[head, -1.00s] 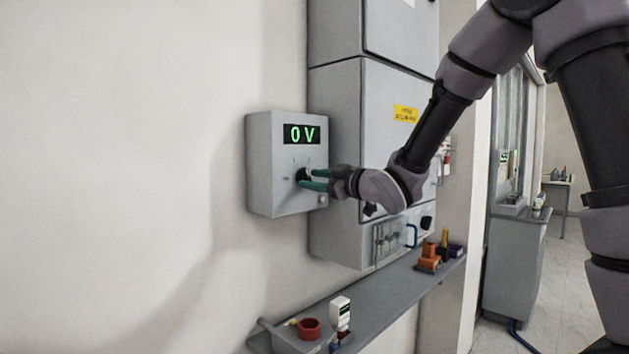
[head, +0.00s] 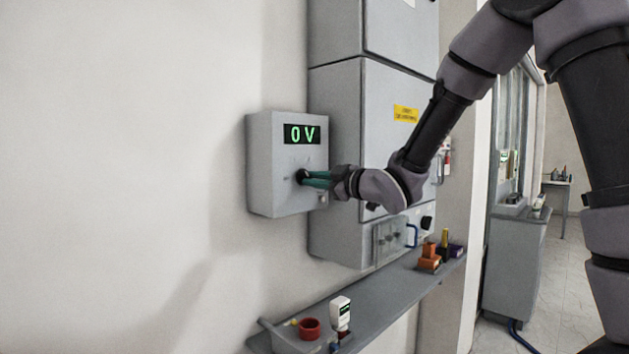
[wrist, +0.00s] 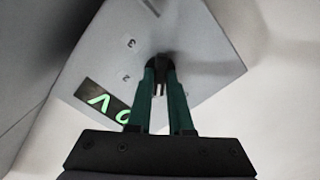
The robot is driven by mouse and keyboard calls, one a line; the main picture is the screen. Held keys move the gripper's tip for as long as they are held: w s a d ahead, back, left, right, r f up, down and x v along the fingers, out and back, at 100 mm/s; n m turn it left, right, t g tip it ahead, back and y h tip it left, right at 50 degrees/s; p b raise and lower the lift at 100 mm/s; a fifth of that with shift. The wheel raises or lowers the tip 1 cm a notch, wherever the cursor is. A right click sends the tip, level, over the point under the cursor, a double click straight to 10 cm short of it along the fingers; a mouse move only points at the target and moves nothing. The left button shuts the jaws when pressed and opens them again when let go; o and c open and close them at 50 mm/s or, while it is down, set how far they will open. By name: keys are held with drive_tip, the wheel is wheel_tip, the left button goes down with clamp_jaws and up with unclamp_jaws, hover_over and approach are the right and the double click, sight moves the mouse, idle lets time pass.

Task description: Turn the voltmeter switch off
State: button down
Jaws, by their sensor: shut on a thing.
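The voltmeter (head: 262,165) is a grey box on the wall with a green display (head: 301,134) reading 0 V. Its black rotary switch (head: 301,177) sits on the front face below the display. My gripper (head: 308,179) has green fingers and is shut on the switch. In the wrist view the fingers (wrist: 160,85) pinch the black switch (wrist: 160,63), and the voltmeter face (wrist: 195,45) appears rotated, with small position marks beside the switch. The fingers hide part of the switch, so I cannot read its exact pointer position.
A tall grey cabinet (head: 345,110) with a yellow label (head: 405,114) stands right behind the voltmeter. A grey shelf (head: 385,295) below carries a red cup (head: 309,328), a white handheld device (head: 340,312) and orange parts (head: 429,262). The wall at left is bare.

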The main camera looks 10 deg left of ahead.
drive_tip(key=shift+n, duration=5)
drive_tip(key=c, duration=0.8)
unclamp_jaws()
drive_tip(key=v, duration=1)
drive_tip(key=shift+s+d, duration=0.25)
drive_tip(key=shift+d, duration=0.1)
